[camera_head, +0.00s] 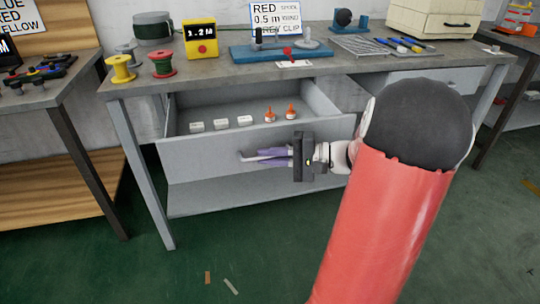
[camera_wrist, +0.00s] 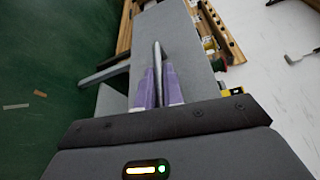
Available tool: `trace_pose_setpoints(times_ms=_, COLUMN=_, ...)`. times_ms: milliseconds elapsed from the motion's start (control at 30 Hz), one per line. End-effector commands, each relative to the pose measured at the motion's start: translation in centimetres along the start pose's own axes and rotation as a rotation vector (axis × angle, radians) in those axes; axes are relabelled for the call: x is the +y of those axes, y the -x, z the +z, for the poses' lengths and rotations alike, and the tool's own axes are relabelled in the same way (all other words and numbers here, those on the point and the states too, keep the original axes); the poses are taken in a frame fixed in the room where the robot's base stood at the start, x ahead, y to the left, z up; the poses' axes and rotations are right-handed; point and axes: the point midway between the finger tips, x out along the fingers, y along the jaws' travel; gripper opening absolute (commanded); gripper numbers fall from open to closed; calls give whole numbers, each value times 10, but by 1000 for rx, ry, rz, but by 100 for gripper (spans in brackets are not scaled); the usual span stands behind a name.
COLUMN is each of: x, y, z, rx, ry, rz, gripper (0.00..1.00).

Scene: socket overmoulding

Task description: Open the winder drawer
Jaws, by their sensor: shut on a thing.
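The winder drawer (camera_head: 200,165) under the grey workbench stands pulled out, and its inside shows from above. It holds several small white pieces (camera_head: 221,123) and two orange-capped items (camera_head: 270,116). My gripper (camera_head: 246,156) is at the middle of the drawer's front panel, with its purple fingers pointing left. In the wrist view my gripper (camera_wrist: 158,80) is shut on the thin grey drawer handle (camera_wrist: 157,56), which runs between the fingers. The fingers hide part of the handle. The grey panel (camera_wrist: 182,38) lies just beyond the fingertips.
The workbench top (camera_head: 215,72) carries spools, a yellow meter (camera_head: 201,40), a blue fixture (camera_head: 270,52) and tools. A second drawer (camera_head: 430,80) at the right looks closed. A lower shelf (camera_head: 230,192) sits below the open drawer. The green floor in front is mostly clear.

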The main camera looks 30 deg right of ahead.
Motion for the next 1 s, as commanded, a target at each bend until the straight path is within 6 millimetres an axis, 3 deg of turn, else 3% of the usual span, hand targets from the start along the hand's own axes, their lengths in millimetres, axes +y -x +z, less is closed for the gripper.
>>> trace_pose_setpoints(times_ms=33, x=0, y=0, z=0, rx=-1, ry=0, rz=1, gripper=10)
trace_pose_setpoints(times_ms=200, x=0, y=0, z=0, rx=-1, ry=-1, rz=0, gripper=31)
trace_pose_setpoints(times_ms=533, x=0, y=4, z=0, rx=1, ry=0, rz=0, gripper=31)
trace_pose_setpoints(times_ms=1000, x=1, y=72, z=-1, rx=1, ry=-1, rz=0, gripper=31)
